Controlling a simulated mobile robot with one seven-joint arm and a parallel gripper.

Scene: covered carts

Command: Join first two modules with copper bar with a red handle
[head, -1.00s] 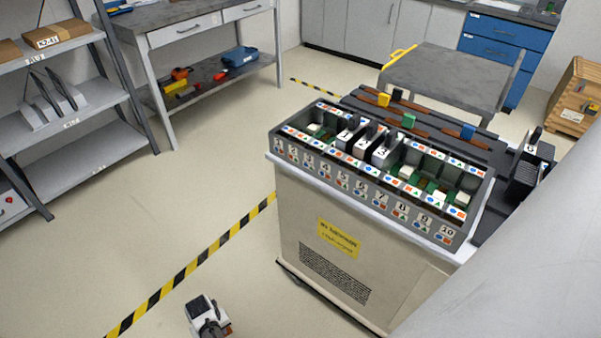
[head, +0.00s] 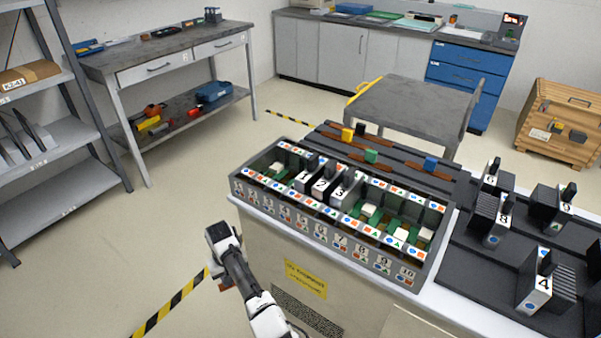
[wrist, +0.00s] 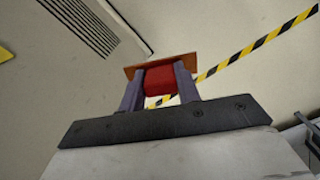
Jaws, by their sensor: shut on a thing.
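A copper bar (wrist: 162,65) with a red handle (wrist: 158,82) is in my gripper (wrist: 159,86), whose two fingers are shut on the handle. In the head view, my arm comes up from the bottom, and a bit of the copper bar (head: 225,286) shows beside it, in front of the cart and left of it. My gripper's fingers are hidden there. Modules 1 (head: 303,181), 2 (head: 321,186) and 3 (head: 339,193) stand side by side in the cart's numbered slot box (head: 318,231). The held bar is apart from them.
Bars with yellow (head: 347,135), black, green (head: 371,156) and blue (head: 430,164) handles lie in a dark holder behind the box. Modules 4 (head: 545,282), 6, 8 and 9 stand on a dark tray at right. The floor left of the cart is clear.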

